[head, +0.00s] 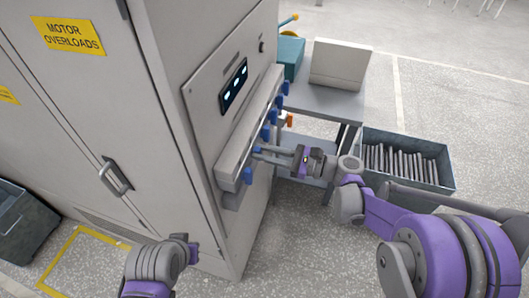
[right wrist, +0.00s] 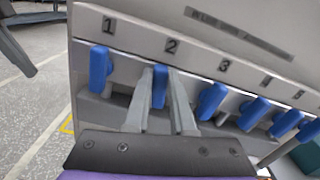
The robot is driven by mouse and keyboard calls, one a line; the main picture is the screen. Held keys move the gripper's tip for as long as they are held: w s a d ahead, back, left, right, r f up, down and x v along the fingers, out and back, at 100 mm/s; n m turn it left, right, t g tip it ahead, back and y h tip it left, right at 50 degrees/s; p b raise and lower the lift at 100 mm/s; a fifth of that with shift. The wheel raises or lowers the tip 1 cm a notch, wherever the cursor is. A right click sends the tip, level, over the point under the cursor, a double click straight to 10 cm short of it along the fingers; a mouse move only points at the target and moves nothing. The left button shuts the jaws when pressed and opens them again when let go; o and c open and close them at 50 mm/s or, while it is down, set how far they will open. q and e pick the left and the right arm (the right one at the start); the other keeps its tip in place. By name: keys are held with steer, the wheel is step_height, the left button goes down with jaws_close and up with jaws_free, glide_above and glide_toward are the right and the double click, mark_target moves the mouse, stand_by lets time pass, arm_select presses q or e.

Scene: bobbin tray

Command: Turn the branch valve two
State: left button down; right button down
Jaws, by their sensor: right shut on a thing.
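The branch valves are a row of blue lever handles on a grey manifold (head: 228,172) on the cabinet side. In the right wrist view, valve two's blue handle (right wrist: 160,86) sits under the label 2 (right wrist: 171,46), between the two fingers of my right gripper (right wrist: 160,102). The gripper is shut on it. The handle points roughly straight down from the manifold. In the head view, my right gripper (head: 262,153) reaches the manifold from the right and mostly hides this handle.
Valve one's handle (right wrist: 99,68) is close on the left and valve three's handle (right wrist: 212,100) close on the right; more handles follow. A small display (head: 234,87) is above the manifold. A bench (head: 335,100) and a bin of rods (head: 425,176) stand to the right.

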steer(key=n, duration=0.2)
steer(key=n+b, duration=0.1)
steer(key=n, duration=0.4)
steer(key=shift+s+a+f+b, duration=0.15)
steer(key=shift+s+f+b, duration=0.15)
steer(key=shift+s+b, duration=0.1)
steer(key=n, duration=0.4)
steer(key=shift+s+f+n+b, duration=0.1)
steer(key=shift+f+n+b, duration=0.2)
steer(key=shift+n, duration=0.1)
steer(key=shift+f+n, duration=0.15)
steer(key=shift+n, duration=1.65)
steer(key=c, duration=0.8)
jaws_free()
steer(key=shift+o, duration=0.2)
